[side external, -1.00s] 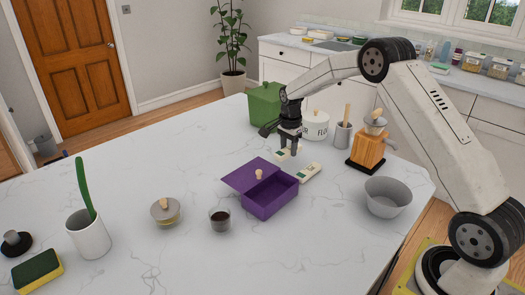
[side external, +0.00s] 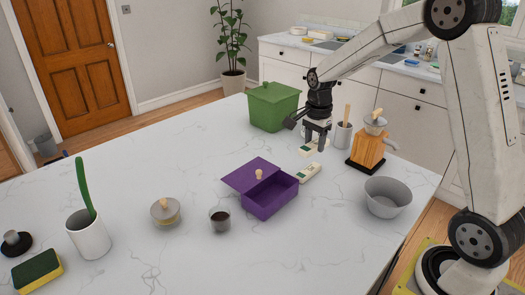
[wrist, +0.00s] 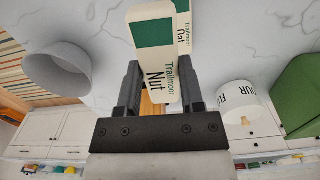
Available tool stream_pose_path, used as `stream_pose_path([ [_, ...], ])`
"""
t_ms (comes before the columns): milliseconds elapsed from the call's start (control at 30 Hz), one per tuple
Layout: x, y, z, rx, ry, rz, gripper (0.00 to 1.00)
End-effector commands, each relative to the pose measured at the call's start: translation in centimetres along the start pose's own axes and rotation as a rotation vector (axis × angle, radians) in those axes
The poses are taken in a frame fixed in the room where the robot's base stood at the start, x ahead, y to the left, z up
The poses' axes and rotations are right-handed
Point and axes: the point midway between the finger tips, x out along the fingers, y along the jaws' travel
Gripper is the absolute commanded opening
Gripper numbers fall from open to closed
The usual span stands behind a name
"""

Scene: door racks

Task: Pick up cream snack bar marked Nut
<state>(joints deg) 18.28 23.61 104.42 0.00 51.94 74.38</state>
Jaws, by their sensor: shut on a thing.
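The cream snack bar marked Nut (wrist: 154,72), with a green panel, is upright between my gripper's fingers in the wrist view. My gripper (wrist: 160,92) is shut on it. In the side view my gripper (side external: 317,142) is at the back right of the counter, with the held bar (side external: 306,150) at its fingers. Whether the bar clears the counter is hard to tell. A second cream and green bar (wrist: 185,32), whose label appears to read Oat, shows partly behind the held one. In the side view it (side external: 308,172) lies beside the purple box.
A purple box (side external: 272,203) with its lid askew stands in front. A white flour canister (wrist: 240,97) is close by.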

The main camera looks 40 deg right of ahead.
Motion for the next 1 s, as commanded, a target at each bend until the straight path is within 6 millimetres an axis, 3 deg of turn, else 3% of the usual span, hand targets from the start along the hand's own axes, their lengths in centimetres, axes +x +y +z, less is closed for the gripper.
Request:
stream_pose_path([
  [300,-0.6,1.4,0.3,0.000,0.000,0.000,0.00],
  [1000,-0.7,1.4,0.3,0.000,0.000,0.000,0.00],
])
